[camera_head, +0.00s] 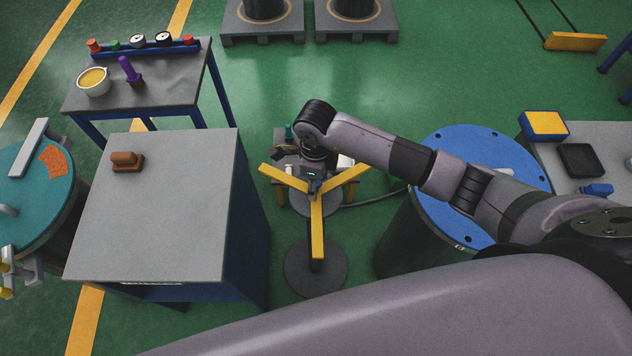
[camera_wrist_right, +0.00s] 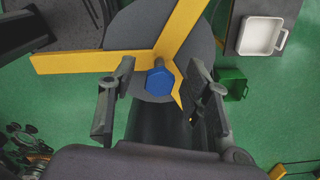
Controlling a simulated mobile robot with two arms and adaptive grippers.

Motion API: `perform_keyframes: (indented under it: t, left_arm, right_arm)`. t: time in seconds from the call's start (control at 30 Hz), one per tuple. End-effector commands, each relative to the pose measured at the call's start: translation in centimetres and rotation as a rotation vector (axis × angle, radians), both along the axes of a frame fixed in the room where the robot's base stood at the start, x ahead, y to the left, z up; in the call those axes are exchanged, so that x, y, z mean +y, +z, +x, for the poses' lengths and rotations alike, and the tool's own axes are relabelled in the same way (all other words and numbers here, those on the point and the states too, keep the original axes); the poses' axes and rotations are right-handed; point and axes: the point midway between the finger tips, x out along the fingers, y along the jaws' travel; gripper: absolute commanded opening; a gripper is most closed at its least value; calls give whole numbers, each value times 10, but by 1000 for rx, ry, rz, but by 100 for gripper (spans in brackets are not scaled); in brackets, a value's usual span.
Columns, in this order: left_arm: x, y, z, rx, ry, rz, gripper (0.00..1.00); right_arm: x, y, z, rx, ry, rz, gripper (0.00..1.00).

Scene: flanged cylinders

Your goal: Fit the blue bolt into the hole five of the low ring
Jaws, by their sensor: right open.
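The blue bolt (camera_wrist_right: 160,80) shows its hexagonal head in the right wrist view, near the hub of a yellow three-armed stand (camera_wrist_right: 100,61). My right gripper (camera_wrist_right: 160,70) is open, with one finger on each side of the bolt head; I see no contact. In the head view my right gripper (camera_head: 313,186) is over the yellow stand (camera_head: 317,228) and hides the bolt. A blue round flange (camera_head: 440,170) with dark holes near its rim tops a dark drum at the right; I cannot tell if it is the low ring. My left gripper is out of view.
A grey-topped cabinet (camera_head: 160,215) with a brown block (camera_head: 127,161) stands left of the stand. A teal drum (camera_head: 40,205) is at the far left. A grey table (camera_head: 625,140) holds a black tray (camera_head: 580,160) at right.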

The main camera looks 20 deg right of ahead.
Motion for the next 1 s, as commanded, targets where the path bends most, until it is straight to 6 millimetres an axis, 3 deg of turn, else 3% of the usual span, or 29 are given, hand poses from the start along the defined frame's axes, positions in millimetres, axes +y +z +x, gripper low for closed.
perform_keyframes:
  t: [0.67, 1.0]
  left_arm:
    - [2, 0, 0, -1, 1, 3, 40]
    - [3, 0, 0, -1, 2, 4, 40]
  right_arm:
    - [0, 1, 0, 0, 0, 0, 1]
    - [0, 1, 0, -1, -1, 1, 0]
